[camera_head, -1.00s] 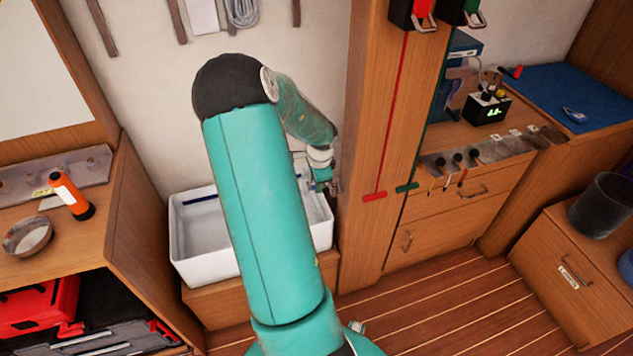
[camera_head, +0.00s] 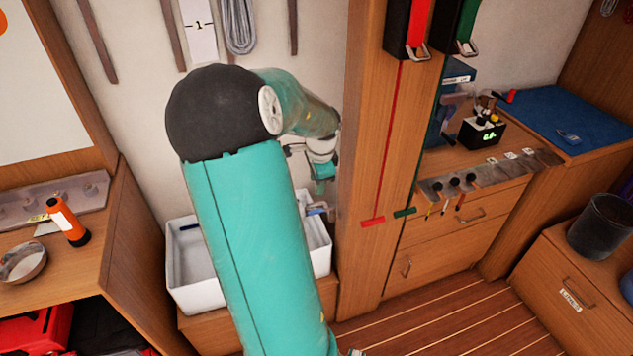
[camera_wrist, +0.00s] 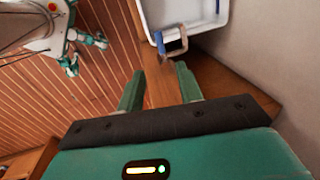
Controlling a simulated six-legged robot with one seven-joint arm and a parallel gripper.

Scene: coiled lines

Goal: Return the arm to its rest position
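My teal arm (camera_head: 255,240) rises through the middle of the head view and bends over at its black elbow. My gripper (camera_wrist: 158,82) shows two green fingers standing apart in the wrist view, with nothing held between them. In the head view the gripper hangs beside the wooden post, and its fingertips are hard to make out. A small clamp-like metal piece with a blue part (camera_wrist: 172,45) lies beyond the fingers at the edge of the white bin (camera_wrist: 208,12). It also shows in the head view (camera_head: 318,208), below my gripper and apart from it.
The wooden post (camera_head: 362,150) stands close right of my gripper, with red and green lines down it. The white bin (camera_head: 190,288) is below, partly hidden by my arm. A shelf with an orange flashlight (camera_head: 68,222) is left. Striped floor (camera_head: 450,310) is clear at lower right.

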